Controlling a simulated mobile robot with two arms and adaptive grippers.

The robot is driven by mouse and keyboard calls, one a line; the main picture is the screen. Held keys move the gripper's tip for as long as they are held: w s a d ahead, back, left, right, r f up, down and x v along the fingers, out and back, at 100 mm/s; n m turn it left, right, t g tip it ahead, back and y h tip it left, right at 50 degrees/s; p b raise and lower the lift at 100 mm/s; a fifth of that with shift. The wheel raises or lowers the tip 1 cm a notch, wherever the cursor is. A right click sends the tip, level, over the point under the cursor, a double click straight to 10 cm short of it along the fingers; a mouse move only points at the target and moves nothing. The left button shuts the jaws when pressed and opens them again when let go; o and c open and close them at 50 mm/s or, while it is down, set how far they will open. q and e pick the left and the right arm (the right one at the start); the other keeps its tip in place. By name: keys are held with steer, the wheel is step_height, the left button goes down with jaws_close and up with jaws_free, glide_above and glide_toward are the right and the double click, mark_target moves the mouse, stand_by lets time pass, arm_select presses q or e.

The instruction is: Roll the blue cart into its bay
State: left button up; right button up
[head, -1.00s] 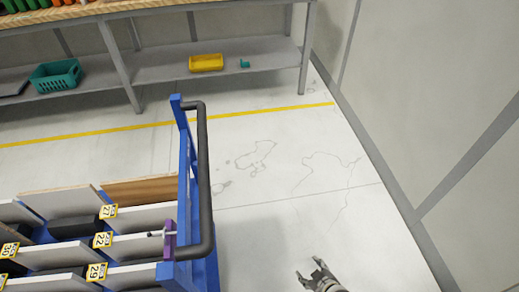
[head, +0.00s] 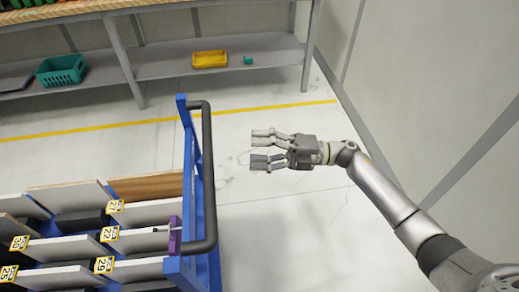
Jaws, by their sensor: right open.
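The blue cart (head: 187,150) stands at the lower left, with its dark push handle (head: 207,170) upright at its right end. It carries several white and wood-toned panels with yellow numbered tags. My right gripper (head: 260,148) is open and empty over the floor, a little to the right of the handle, fingers pointing left toward it. It does not appear to touch the cart. My left gripper is out of view. The bay cannot be made out for certain; a yellow floor line (head: 90,132) runs behind the cart.
A workbench with a grey lower shelf (head: 170,65) stands at the back, holding a teal crate (head: 61,70) and a yellow tray (head: 210,59). A pale wall (head: 440,80) closes off the right side. Bare floor lies between cart and wall.

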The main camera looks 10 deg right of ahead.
mark_target(205, 160)
steer(key=a+n+g, duration=0.1)
steer(key=a, duration=0.3)
steer(key=s+a+r+n+p, duration=0.1)
steer(key=a, duration=0.3)
steer(key=s+a+r+n+g, duration=0.1)
steer(key=a, duration=0.2)
steer(key=shift+s+a+g+h+p, duration=0.2)
steer(key=shift+a+g+h+p, duration=0.1)
steer(key=shift+a+p, duration=0.1)
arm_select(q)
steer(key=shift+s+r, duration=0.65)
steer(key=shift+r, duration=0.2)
arm_select(e)
steer(key=shift+a, duration=0.6)
jaws_close()
